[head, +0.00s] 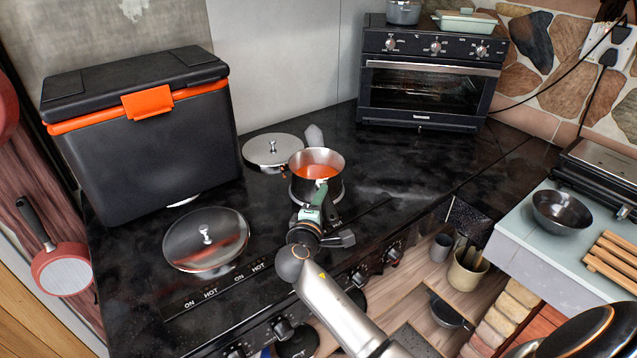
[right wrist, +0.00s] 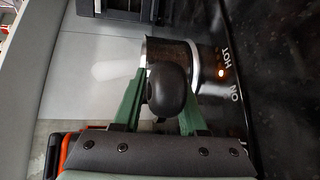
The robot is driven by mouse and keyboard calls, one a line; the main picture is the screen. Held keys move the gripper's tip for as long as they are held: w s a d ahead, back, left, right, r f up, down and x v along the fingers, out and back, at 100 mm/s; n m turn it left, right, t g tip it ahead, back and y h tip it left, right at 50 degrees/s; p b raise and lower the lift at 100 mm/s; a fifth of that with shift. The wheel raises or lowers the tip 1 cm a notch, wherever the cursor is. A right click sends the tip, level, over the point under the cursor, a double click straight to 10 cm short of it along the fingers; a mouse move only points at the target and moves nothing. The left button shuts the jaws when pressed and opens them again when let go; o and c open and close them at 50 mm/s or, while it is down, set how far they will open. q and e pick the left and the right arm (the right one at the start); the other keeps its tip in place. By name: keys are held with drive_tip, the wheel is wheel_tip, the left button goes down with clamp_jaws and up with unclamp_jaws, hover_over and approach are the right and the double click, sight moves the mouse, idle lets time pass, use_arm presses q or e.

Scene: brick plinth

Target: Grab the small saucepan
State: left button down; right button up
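The small saucepan (head: 316,181) is a metal pot with orange-red sauce in it. It stands upright on the black stovetop, in the middle of the head view. My right gripper (head: 316,198) reaches in from the lower right to the pan's near, handle side. In the right wrist view, the gripper's green fingers (right wrist: 160,105) lie on either side of the dark, rounded handle end (right wrist: 170,90). The handle hides part of the fingertips, so I cannot tell whether they press on it. The pan body (right wrist: 176,50) shows just beyond. My left gripper is not in view.
A steel lid (head: 206,240) lies left of the pan, and another lid (head: 272,150) behind it. A black cooler (head: 150,150) stands at the left. A toaster oven (head: 430,85) stands at the back. A dark bowl (head: 562,211) sits on the right counter. The stovetop right of the pan is clear.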

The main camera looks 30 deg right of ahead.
clamp_jaws()
idle(1.0)
drive_tip(key=shift+r, duration=0.15)
